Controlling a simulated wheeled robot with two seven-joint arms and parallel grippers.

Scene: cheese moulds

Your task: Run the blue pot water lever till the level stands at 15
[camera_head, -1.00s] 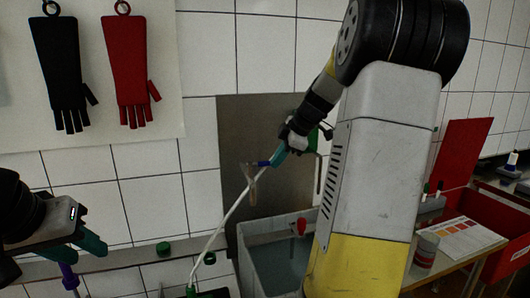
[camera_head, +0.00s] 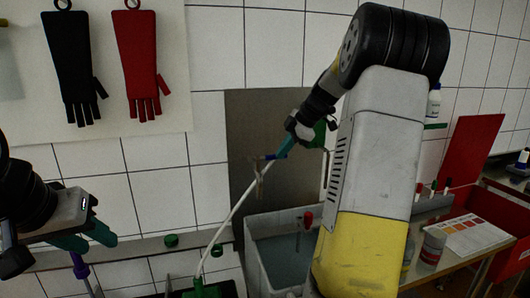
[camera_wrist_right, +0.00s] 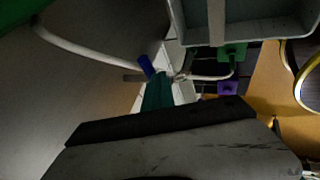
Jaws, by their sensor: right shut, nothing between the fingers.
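A small blue handle (camera_head: 268,157) shows at the wall panel; it also shows in the right wrist view (camera_wrist_right: 147,66). I take it for the water lever. The teal fingers of my right gripper (camera_head: 282,150) are shut with nothing between them, their tips right beside the handle; I cannot tell whether they touch. No level number is readable. My left gripper (camera_head: 86,238) is open and empty at the lower left.
A white hose (camera_head: 228,218) runs from the handle down to a green fitting (camera_head: 203,288). A purple piece (camera_head: 80,266) is just below my left gripper. A red crate (camera_head: 512,250) and a table with a colour chart (camera_head: 467,235) stand to the right.

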